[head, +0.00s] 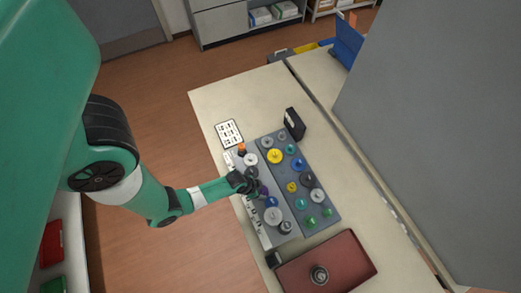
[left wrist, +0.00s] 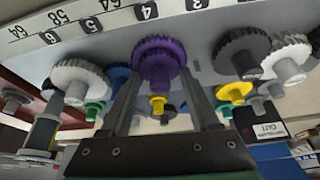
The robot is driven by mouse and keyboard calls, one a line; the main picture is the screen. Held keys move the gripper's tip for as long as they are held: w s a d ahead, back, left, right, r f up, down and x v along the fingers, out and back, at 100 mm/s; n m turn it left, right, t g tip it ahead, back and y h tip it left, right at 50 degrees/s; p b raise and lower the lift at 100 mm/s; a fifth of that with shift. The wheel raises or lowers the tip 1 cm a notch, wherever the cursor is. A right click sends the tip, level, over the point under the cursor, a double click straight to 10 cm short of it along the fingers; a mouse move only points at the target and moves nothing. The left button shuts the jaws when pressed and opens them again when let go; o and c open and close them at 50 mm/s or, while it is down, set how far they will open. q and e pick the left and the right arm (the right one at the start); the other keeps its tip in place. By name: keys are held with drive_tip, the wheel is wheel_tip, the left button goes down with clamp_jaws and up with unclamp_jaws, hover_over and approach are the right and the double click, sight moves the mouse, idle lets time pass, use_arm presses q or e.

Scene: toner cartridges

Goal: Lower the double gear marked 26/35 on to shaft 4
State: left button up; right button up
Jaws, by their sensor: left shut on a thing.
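A purple double gear (left wrist: 160,62) sits between the fingers of my left gripper (left wrist: 160,88) in the left wrist view, where the picture appears upside down. In the head view my left gripper (head: 251,186) reaches in over the grey gear board (head: 271,215), with the purple gear (head: 263,190) partly hidden beside it. The fingers are shut on this gear, beside the number 4 on the white strip (left wrist: 100,20). Its own marking is not readable. Shaft 4 itself is hidden, and I cannot tell whether the gear is around it. My right gripper is not in view.
Grey gears (left wrist: 78,82) and (left wrist: 242,55) and a blue gear (left wrist: 119,75) stand close by. More coloured gears, including a yellow one (head: 275,156), fill the board. A reddish-brown tray (head: 345,262) and a black box (head: 294,122) stand near it.

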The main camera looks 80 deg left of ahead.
use_arm(q)
drive_tip(key=o, duration=1.5)
drive_tip(key=shift+c, duration=0.2)
drive_tip(key=p+v, duration=0.5)
drive_tip(key=v, duration=0.6)
drive_tip(key=shift+s+r, duration=0.2)
drive_tip(key=shift+r, duration=0.1)
drive_tip(key=shift+d, duration=0.1)
